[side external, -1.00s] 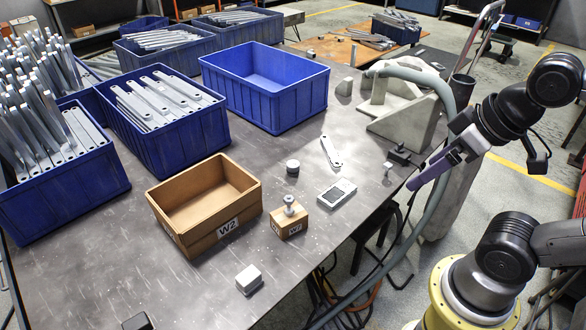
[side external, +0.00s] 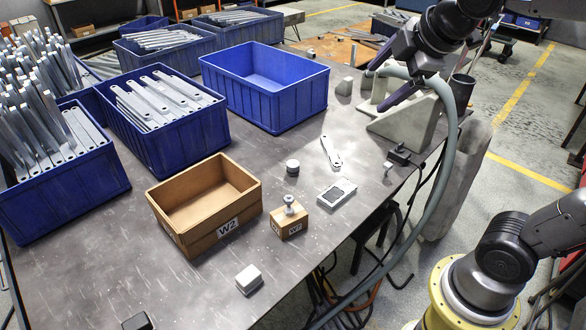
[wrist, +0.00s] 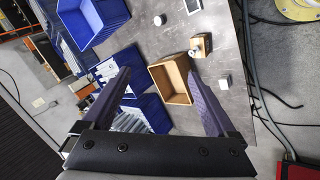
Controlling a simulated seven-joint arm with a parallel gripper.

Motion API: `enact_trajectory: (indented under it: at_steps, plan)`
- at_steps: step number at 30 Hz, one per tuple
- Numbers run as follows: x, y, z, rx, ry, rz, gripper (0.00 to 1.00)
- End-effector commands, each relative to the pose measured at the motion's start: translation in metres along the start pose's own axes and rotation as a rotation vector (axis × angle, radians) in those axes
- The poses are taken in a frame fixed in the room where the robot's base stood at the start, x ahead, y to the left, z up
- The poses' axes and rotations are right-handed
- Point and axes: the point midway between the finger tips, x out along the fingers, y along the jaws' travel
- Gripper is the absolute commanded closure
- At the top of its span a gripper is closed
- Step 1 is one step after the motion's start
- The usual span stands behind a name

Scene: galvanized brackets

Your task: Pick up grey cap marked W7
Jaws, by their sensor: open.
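A small wooden block (side external: 289,226) with W7 labels stands on the dark table, right of the wooden box. A grey metal knob-like cap (side external: 289,206) sits upright on top of it; I cannot make out a mark on the cap itself. In the wrist view the block (wrist: 206,41) and cap (wrist: 196,52) lie beyond the right finger. My gripper (side external: 382,92) is open and empty, high over the table's far right side near the grey casting, well apart from the cap. In the wrist view my gripper (wrist: 161,76) shows its two purple fingers spread wide.
An open wooden box (side external: 222,233) marked W2 stands left of the block. An empty blue bin (side external: 263,100) stands behind. A hose (side external: 452,160) arcs at right.

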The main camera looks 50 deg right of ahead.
Motion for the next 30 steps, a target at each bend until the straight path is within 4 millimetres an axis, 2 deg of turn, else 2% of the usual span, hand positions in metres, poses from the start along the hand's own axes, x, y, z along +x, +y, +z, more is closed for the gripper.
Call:
enact_trajectory:
  at_steps: [1, 6, 11, 15, 19, 23, 27, 30]
  plan:
    - [0.013, 0.017, -0.008, -0.079, -0.018, -0.002, 0.08]
    - [0.061, 0.069, -0.032, -0.351, -0.070, -0.006, 0.08]
    - [0.120, 0.103, -0.049, -0.572, -0.116, -0.035, 0.08]
    - [0.182, 0.121, -0.059, -0.738, -0.149, -0.077, 0.08]
    - [0.244, 0.125, -0.063, -0.866, -0.174, -0.130, 0.08]
    - [0.311, 0.117, -0.061, -0.958, -0.193, -0.194, 0.08]
    - [0.377, 0.093, -0.052, -0.998, -0.208, -0.273, 0.08]
    - [0.412, 0.071, -0.042, -1.009, -0.213, -0.331, 0.08]
